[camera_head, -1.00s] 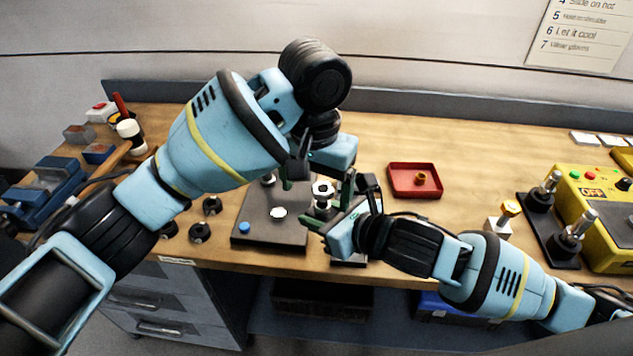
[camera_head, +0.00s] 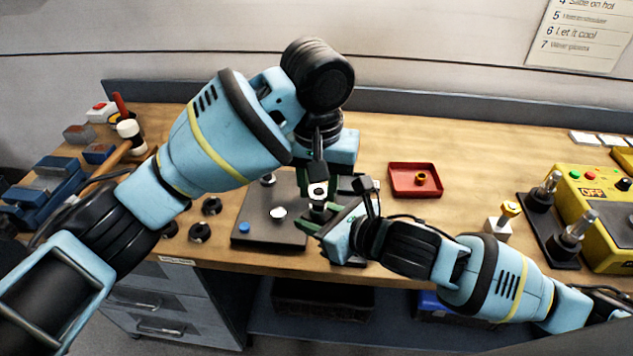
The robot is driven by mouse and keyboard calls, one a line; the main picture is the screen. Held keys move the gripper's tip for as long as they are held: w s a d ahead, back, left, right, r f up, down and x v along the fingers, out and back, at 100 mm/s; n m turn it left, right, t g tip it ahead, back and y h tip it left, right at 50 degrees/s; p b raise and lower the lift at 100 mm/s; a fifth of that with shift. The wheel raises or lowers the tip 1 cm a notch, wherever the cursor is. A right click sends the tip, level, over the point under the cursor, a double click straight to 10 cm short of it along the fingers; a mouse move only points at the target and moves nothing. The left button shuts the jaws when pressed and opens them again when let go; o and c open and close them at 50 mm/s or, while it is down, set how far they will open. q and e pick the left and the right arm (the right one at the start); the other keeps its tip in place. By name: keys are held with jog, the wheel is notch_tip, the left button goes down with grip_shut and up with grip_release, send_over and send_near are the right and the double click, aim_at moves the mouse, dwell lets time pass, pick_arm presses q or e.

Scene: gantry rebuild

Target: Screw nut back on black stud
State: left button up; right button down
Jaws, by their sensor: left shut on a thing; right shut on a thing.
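A pale, ring-shaped nut (camera_head: 318,189) with a dark centre shows near the right edge of the black plate (camera_head: 262,238). My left gripper (camera_head: 317,180) comes down from above and is shut on the nut. My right gripper (camera_head: 318,217) reaches in from the right, just below the nut. It is shut on a small dark upright part (camera_head: 317,209), which may be the black stud. The fingers and the nut hide most of this part. I cannot tell whether the nut touches the stud or how far it is threaded.
The black plate also carries a blue knob (camera_head: 244,227) and a pale disc (camera_head: 278,212). A red tray (camera_head: 402,190) with a brass piece stands behind my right arm. A yellow control box (camera_head: 600,200) is at the right. The back middle of the bench is clear.

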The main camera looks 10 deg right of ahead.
pick_arm(q)
jog(key=shift+w+a, duration=0.1)
jog(key=shift+c, duration=1.3)
jog(key=m, duration=0.6)
jog(key=shift+w+a, duration=0.1)
jog(key=shift+a, duration=0.05)
jog(key=m, duration=0.7)
jog(key=shift+g, duration=0.3)
jog(key=o, duration=0.6)
jog(key=shift+m, duration=0.4)
jog(key=shift+c, duration=0.2)
jog(key=o, duration=1.3)
jog(key=shift+c, duration=0.2)
jog(key=shift+r, duration=0.1)
jog(key=shift+r, duration=3.9)
jog(key=shift+s+d, duration=0.2)
